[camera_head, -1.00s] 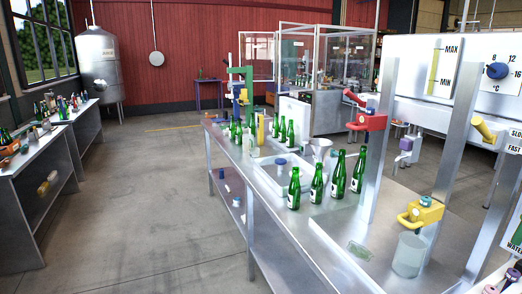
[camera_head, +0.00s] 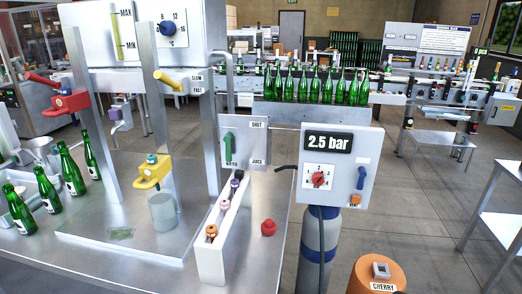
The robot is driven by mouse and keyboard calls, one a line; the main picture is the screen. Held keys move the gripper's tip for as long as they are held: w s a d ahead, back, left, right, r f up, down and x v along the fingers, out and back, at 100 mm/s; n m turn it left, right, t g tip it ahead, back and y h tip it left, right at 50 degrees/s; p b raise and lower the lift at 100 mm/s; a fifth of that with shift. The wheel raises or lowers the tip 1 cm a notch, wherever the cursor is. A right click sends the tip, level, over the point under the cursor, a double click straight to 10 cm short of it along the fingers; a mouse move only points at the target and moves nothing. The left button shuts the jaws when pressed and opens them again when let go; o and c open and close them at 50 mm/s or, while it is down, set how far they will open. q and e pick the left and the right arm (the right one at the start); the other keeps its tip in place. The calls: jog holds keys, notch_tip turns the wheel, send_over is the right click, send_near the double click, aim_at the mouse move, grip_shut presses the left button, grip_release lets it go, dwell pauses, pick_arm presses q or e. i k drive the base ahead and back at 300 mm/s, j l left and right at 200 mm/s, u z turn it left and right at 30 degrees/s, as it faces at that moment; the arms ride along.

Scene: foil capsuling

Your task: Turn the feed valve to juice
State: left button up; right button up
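The feed valve's green handle (camera_head: 228,147) is on a grey panel (camera_head: 244,143) at the middle of the head view. The handle stands upright at the panel's left side. A "SHUT" label (camera_head: 257,125) is at the panel's upper right. A label that seems to read "WATER" (camera_head: 230,163) is just below the handle. A "JUICE" label (camera_head: 258,162) is at the lower right. Neither of my grippers shows in this view.
A "2.5 bar" box (camera_head: 340,165) with a red knob and blue lever stands right of the panel. A white rack (camera_head: 211,262) and red bulb (camera_head: 268,228) are in front. Green bottles (camera_head: 72,175) and yellow and red clamps stand left.

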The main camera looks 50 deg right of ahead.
aim_at(229, 136)
jog(key=z, duration=1.25)
